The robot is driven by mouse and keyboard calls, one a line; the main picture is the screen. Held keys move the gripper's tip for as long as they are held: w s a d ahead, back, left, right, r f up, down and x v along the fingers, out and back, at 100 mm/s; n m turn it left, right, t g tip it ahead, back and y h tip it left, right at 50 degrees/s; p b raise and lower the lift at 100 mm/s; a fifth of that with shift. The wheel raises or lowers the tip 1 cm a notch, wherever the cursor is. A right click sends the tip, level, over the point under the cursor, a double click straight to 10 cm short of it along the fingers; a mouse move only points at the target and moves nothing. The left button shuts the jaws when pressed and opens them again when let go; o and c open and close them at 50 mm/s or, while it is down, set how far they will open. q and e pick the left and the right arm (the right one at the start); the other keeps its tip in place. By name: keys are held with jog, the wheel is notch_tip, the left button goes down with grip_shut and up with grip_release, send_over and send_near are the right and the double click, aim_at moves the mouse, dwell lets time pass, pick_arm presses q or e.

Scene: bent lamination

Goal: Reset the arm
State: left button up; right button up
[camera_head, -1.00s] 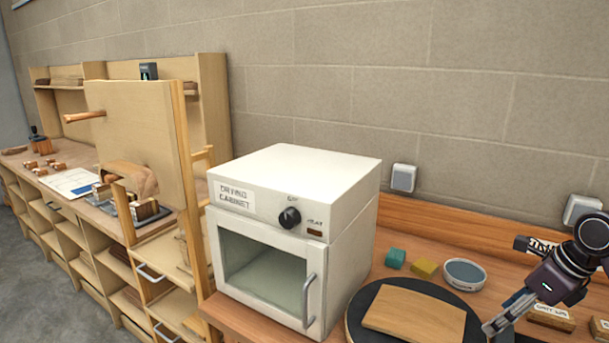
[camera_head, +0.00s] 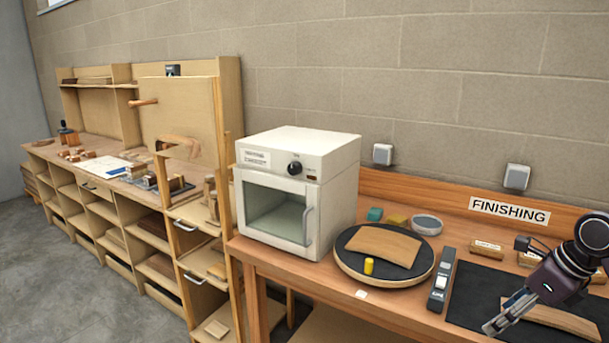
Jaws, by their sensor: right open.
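My right gripper (camera_head: 492,325) is at the lower right in the head view, with its arm coming in from the right edge. It is open and appears empty, over the front part of the finishing bench near a black mat (camera_head: 468,297). A curved wooden piece (camera_head: 556,318) lies on the mat, partly behind my right arm. Another curved wooden panel (camera_head: 385,245) lies on a round black turntable (camera_head: 352,266) with a small yellow cylinder (camera_head: 369,266). My left gripper is not in view.
A white drying cabinet (camera_head: 305,147) with its door shut stands left of the turntable. A plane-like tool (camera_head: 441,280) lies between turntable and mat. Small blocks and a round dish (camera_head: 427,224) sit behind.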

jog(key=w+a+f+m+t+y, duration=0.1)
jog(key=w+a+f+m+y, duration=0.15)
jog(key=a+f+y, duration=0.4)
jog(key=w+a+f+m+t+y, duration=0.1)
jog(key=a+f+m+y, duration=0.2)
jog(key=a, duration=0.7)
notch_tip(320, 180, down, 21)
jog(key=d+m+t+h, duration=0.2)
jog(key=m+t+h, duration=0.4)
jog(key=m, duration=1.1)
jog(key=s+d+f+m+g+h, duration=0.1)
jog(key=s+d+f+m+h, duration=0.15)
jog(key=s+f+m, duration=0.6)
jog(key=s+d+f+m+g+h, duration=0.1)
jog(key=s+f+m+g+h, duration=0.15)
jog(key=s+f, duration=1.1)
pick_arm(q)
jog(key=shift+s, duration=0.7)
pick_arm(e)
jog(key=s+a+f+m+g, duration=0.2)
jog(key=s+f, duration=0.2)
jog(key=s, duration=0.5)
jog(key=s+a+f+m+g+h, duration=0.1)
jog(key=s+f, duration=0.4)
jog(key=s, duration=0.5)
jog(key=s+a+f+m+g, duration=0.2)
jog(key=s+f+m+g, duration=0.2)
jog(key=s, duration=0.5)
jog(key=shift+s+a+f, duration=0.4)
jog(key=shift+f, duration=0.15)
